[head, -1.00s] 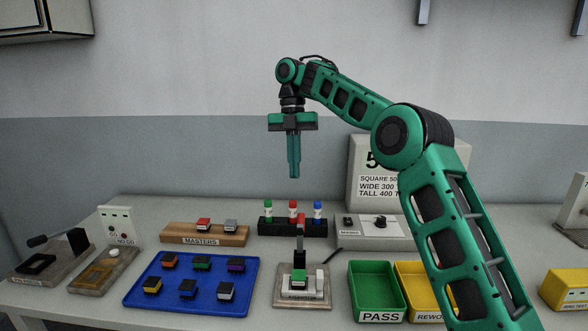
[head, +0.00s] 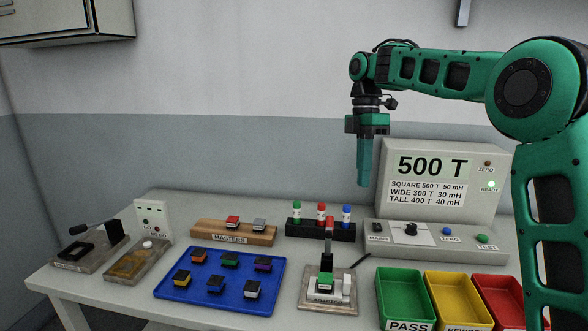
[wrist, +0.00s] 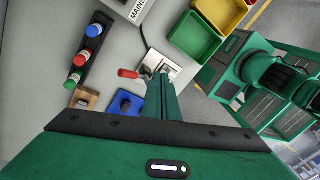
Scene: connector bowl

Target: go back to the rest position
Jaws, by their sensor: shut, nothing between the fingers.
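My green arm reaches in from the right side of the head view.
On the bench stand a blue tray (head: 165,296) with several connectors, a masters block (head: 262,238), a bottle rack (head: 340,233), a fixture (head: 315,303) with a red-tipped lever, green (head: 382,290), yellow (head: 432,290) and red (head: 480,290) bins, and a tester (head: 440,150) reading 500 T.

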